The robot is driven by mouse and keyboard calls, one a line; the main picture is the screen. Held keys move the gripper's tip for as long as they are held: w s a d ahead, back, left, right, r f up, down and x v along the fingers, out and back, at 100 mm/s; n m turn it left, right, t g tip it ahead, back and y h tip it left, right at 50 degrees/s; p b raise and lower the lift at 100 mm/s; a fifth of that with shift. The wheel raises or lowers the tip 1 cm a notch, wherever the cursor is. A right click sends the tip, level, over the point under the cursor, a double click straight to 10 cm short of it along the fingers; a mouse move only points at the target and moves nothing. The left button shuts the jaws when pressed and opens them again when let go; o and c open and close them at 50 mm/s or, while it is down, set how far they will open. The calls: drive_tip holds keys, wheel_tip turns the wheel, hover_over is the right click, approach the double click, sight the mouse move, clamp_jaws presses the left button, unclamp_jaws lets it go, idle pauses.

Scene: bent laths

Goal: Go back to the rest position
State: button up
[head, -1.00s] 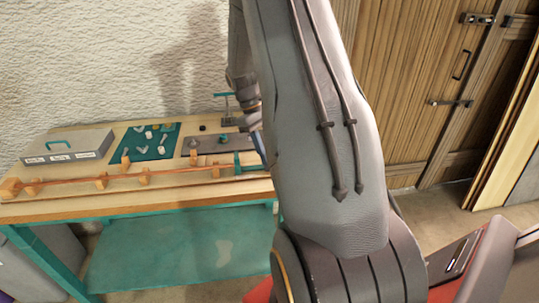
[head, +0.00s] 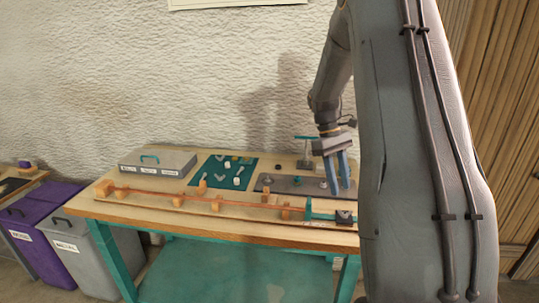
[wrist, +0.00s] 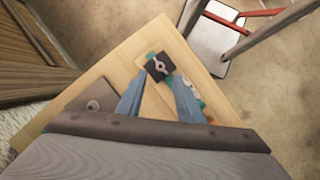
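My gripper (head: 342,187) hangs above the right end of the workbench (head: 150,223), with its two blue fingers pointing down. The fingers stand apart with nothing between them, which the wrist view also shows (wrist: 160,84). A reddish lath (head: 160,195) runs along a wooden board with several wooden blocks at the bench's front. Its right end reaches a teal clamp (head: 309,208). A dark square piece with a light knob (head: 345,217) sits right of the clamp; the wrist view shows it beyond the fingertips (wrist: 160,66).
A grey lidded box (head: 157,163) and a teal mat (head: 222,171) with small parts lie on the bench. A dark grey plate (head: 285,184) is beside my gripper. Purple (head: 38,258) and grey (head: 80,252) bins stand left. The wall is close behind.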

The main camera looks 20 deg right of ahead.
drive_tip(key=s+a+m+t, duration=0.1)
drive_tip(key=s+a, duration=0.3)
drive_tip(key=a, duration=0.5)
drive_tip(key=s+a+f+t, duration=0.1)
drive_tip(key=s+a+t, duration=0.2)
drive_tip(key=a, duration=0.6)
drive_tip(key=s+a+m+t+y, duration=0.1)
drive_tip(key=s+a, duration=0.5)
drive_tip(key=a, duration=0.3)
drive_tip(key=shift+a+f+m+t, duration=0.15)
drive_tip(key=shift+a+m+t, duration=0.15)
drive_tip(key=shift+a+t, duration=0.1)
